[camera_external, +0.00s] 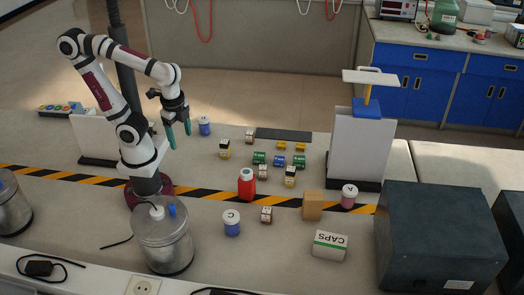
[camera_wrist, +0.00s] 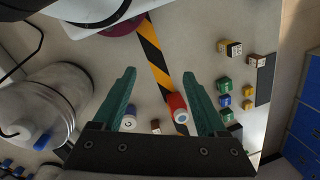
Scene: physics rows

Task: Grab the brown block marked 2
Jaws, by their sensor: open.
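Two small brown blocks with pale marked faces stand on the table: one at the back (camera_external: 249,136) and one at the front (camera_external: 267,214), right of the blue bottle marked C. In the wrist view, one brown block (camera_wrist: 256,61) is at the right and another (camera_wrist: 155,127) shows low between the fingers. Their marks are too small to read, so I cannot tell which is 2. My gripper (camera_external: 179,134) is open and empty, raised above the table left of the blocks. Its green fingers (camera_wrist: 160,74) also show in the wrist view, apart.
Yellow-sided blocks (camera_external: 224,148) and several green, blue and yellow pieces (camera_external: 259,158) lie mid-table.

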